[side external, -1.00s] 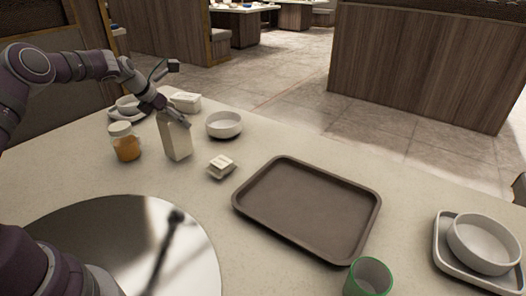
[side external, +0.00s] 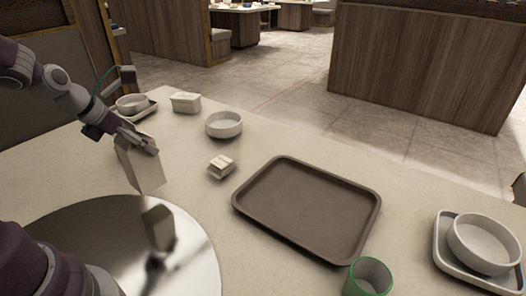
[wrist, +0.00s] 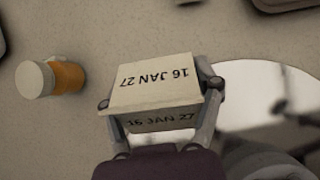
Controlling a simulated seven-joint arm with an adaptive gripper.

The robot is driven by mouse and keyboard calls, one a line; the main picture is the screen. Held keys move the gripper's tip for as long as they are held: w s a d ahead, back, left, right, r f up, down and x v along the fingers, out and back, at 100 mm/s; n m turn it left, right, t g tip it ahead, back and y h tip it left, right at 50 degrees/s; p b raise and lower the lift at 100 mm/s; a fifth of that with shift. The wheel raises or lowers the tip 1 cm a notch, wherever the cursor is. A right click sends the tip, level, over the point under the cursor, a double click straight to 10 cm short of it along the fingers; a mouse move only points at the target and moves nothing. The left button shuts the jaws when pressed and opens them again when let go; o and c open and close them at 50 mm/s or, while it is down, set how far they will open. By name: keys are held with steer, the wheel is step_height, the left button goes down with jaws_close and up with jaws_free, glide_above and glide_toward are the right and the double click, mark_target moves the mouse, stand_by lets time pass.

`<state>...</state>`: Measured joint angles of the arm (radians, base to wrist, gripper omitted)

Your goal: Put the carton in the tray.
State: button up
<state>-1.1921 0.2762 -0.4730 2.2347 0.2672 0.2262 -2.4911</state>
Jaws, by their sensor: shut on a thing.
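The cream carton (side external: 143,168) is held in my gripper (side external: 139,142) at the left of the side view, tilted, over the far edge of the round shiny plate. In the wrist view the carton (wrist: 156,92) sits between both fingers of my gripper (wrist: 162,104), with "16 JAN 27" printed on it. The carton appears raised off the table, and its reflection shows in the plate. The brown tray (side external: 246,217) lies empty at the middle right of the side view, well apart from the carton.
A green cup (side external: 368,278) is by the tray's near edge. An orange jar (wrist: 66,77) is left of the carton in the wrist view. The round mirror-like plate (side external: 95,225) is nearby.

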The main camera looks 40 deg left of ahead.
steer(key=d+r+m+g+h, duration=0.1)
steer(key=d+m+h, duration=0.3)
steer(key=d, duration=1.7)
steer(key=m, duration=0.4)
steer(key=shift+s+g, duration=0.3)
steer(key=w+d, duration=0.1)
steer(key=w, duration=0.3)
steer(key=w+d+f, duration=0.1)
steer(key=w+d, duration=0.1)
steer(key=w, duration=0.3)
steer(key=w+d, duration=0.1)
steer(key=w, duration=0.3)
steer(key=shift+w+d+f, duration=0.15)
steer(key=shift+w+d, duration=0.2)
steer(key=shift+d, duration=0.05)
steer(key=shift+w+d+f, duration=0.1)
steer(key=shift+w+f, duration=0.2)
steer(key=shift+f, duration=0.6)
steer(key=shift+w+d+f, duration=0.1)
steer(key=shift+w+f, duration=0.2)
steer(key=shift+f, duration=0.6)
steer(key=o, duration=1.3)
steer(key=shift+f, duration=0.1)
steer(key=shift+c, duration=0.2)
